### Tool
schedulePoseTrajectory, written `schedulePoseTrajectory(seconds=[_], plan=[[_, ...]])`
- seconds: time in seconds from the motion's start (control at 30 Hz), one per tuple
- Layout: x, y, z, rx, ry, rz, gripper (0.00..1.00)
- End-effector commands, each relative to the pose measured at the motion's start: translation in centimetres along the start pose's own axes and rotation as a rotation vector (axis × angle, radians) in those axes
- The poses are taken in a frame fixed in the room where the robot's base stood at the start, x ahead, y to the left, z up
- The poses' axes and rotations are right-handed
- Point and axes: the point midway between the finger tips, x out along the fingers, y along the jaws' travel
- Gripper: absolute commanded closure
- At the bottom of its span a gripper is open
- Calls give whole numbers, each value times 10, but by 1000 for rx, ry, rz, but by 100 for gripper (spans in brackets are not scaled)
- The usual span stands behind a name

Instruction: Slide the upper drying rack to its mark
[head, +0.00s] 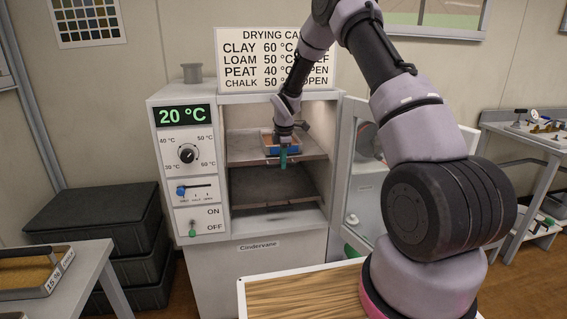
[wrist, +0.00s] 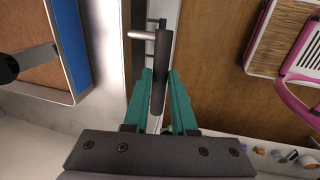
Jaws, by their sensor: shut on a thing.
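The upper drying rack (head: 306,154) is a grey metal shelf inside the open drying cabinet (head: 182,100), with its front edge near the doorway. A blue-edged tray of brown soil (head: 268,150) sits on it; the tray also shows in the wrist view (wrist: 72,50). My gripper (head: 284,158) points down at the rack's front. In the wrist view my gripper's green fingers (wrist: 160,95) are shut on the dark bar handle (wrist: 160,62) at the rack's front. I cannot make out the mark in either view.
A lower rack (head: 270,192) is below, bare where visible. The cabinet door (head: 353,165) stands open on the right, close to my arm. Dark stacked crates (head: 95,220) stand left, and a table with a soil tray (head: 35,270) at lower left. The display (head: 184,116) reads 20 °C.

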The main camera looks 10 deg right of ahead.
Motion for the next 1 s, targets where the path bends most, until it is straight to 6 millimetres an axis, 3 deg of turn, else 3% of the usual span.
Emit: schedulePoseTrajectory(seconds=[0.33, 0.37, 0.43, 0.77, 0.87, 1.0], plan=[[0, 1, 1, 0, -1, 1, 100], [0, 1, 1, 0, -1, 1, 72], [0, 1, 1, 0, -1, 1, 45], [-1, 0, 0, 0, 0, 0, 45], [-9, 1, 0, 0, 0, 2, 45], [-33, 1, 0, -1, 0, 4, 45]])
